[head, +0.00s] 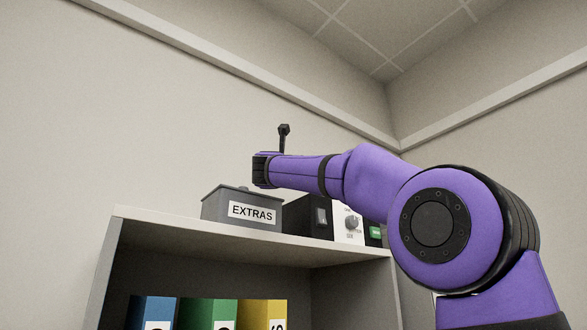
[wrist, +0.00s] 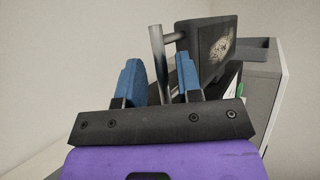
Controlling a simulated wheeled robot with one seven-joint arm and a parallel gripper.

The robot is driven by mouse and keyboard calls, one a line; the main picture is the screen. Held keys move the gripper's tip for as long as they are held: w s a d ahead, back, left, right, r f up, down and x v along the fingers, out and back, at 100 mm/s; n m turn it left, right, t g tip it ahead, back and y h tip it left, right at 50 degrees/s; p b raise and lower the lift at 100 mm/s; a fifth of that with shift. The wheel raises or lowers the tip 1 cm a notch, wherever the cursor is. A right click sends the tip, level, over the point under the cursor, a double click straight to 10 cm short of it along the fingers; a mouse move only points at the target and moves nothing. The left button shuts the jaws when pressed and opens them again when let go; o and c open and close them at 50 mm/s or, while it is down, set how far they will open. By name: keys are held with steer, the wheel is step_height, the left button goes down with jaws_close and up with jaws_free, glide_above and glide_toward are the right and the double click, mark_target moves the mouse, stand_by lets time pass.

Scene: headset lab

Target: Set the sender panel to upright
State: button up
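A dark panel (wrist: 212,48) with a pale mottled patch shows in the wrist view and looks tilted. A short tube joins it to a grey metal bar (wrist: 157,50). I take this to be the sender panel, but no label is readable. My gripper (wrist: 159,78) is open, its two blue fingers on either side of the bar, with gaps showing on both sides. I cannot tell how deep the bar sits between them. In the head view my purple arm reaches left above the shelf; its fingers are hidden, and I cannot make out the bar.
A grey shelf unit (head: 248,247) carries an EXTRAS bin (head: 228,205), a black box with a switch (head: 309,216) and a white box with a dial (head: 348,225). Blue, green and yellow binders (head: 208,312) stand below.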

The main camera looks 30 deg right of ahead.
stand_by(0.3)
steer(key=v, duration=1)
steer(key=shift+s+a, duration=0.25)
steer(key=shift+a, duration=0.05)
steer(key=shift+f, duration=0.15)
